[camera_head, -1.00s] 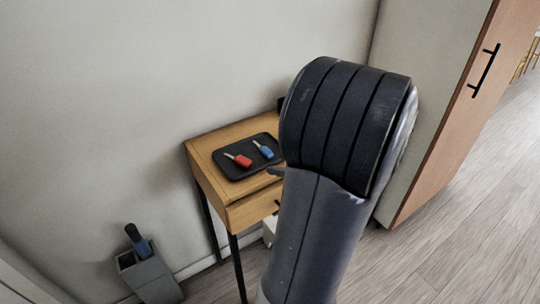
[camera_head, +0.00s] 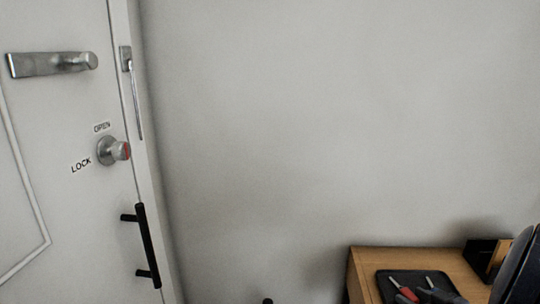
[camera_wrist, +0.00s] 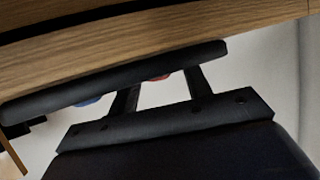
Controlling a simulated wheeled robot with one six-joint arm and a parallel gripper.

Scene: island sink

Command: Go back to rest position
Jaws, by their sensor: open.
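My gripper (camera_wrist: 163,84) shows in the wrist view, with its two dark fingers apart and nothing seen held between them. The fingers reach toward the edge of a black tray (camera_wrist: 210,52), which partly hides their tips; I cannot tell whether they touch it. A bit of a red-handled item (camera_wrist: 158,77) and a blue-handled item (camera_wrist: 88,101) show at the tray's edge. In the head view the tray (camera_head: 385,276) sits on the wooden table, with the red item (camera_head: 405,293) and blue item (camera_head: 436,295) in it. Part of my dark arm is at the right edge.
The wooden table (camera_head: 365,264) stands against a bare grey wall (camera_head: 330,130). A dark box-like object (camera_head: 480,254) stands at its back right. A white door (camera_head: 50,120) with a lever, a lock knob (camera_head: 112,151) and a black handle (camera_head: 147,245) is at left.

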